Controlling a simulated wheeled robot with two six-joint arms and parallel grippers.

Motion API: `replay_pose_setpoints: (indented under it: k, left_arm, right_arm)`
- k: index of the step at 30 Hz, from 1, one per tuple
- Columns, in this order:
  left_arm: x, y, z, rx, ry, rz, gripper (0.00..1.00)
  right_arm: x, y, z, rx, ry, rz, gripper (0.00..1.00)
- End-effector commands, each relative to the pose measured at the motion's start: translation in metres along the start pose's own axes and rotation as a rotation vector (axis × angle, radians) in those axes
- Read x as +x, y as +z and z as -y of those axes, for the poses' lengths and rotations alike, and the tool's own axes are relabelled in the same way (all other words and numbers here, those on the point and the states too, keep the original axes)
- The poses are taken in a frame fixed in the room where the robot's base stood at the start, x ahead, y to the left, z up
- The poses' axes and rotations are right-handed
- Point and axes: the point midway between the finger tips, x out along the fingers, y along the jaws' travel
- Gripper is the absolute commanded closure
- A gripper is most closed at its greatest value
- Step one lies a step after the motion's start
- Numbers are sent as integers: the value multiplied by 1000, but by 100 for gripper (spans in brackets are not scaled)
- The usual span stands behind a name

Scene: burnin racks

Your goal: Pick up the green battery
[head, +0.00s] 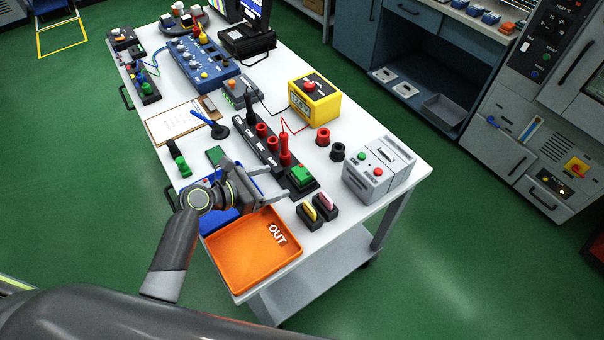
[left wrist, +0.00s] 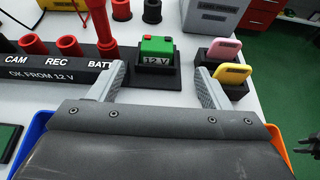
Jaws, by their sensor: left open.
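The green battery (head: 301,175) sits in a black holder marked 12 V at the near end of the black rack (head: 262,150). In the left wrist view the battery (left wrist: 158,47) stands straight ahead, between and beyond the finger tips. My left gripper (head: 281,191) is open and empty, close to the battery, with its fingers pointing towards it. In the left wrist view my left gripper (left wrist: 157,76) has its fingers spread on either side of the holder's line, apart from the battery.
An orange OUT tray (head: 250,262) and a blue tray (head: 224,216) lie near and under my left gripper. Yellow and pink pieces in black holders (head: 318,207) stand right of the battery. Red posts (head: 285,150) rise from the rack. A grey box (head: 379,168) stands further right.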

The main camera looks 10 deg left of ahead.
Motion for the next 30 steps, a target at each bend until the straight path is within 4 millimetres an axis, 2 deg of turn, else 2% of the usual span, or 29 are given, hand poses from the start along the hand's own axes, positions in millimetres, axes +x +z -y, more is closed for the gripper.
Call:
replay_pose_setpoints:
  k: [3,11,21,30]
  left_arm:
    - [18,1,0,-2,-1,1,29]
    - [32,0,-1,0,0,1,29]
    - [72,-1,-4,-1,0,0,29]
    - [79,-2,-4,1,1,0,29]
  right_arm:
    - [-1,-4,-4,-3,5,-5,64]
    - [-3,-6,-9,-5,10,-7,64]
    - [-7,-6,-10,-6,11,-8,64]
    - [-7,-7,-10,-6,11,-8,64]
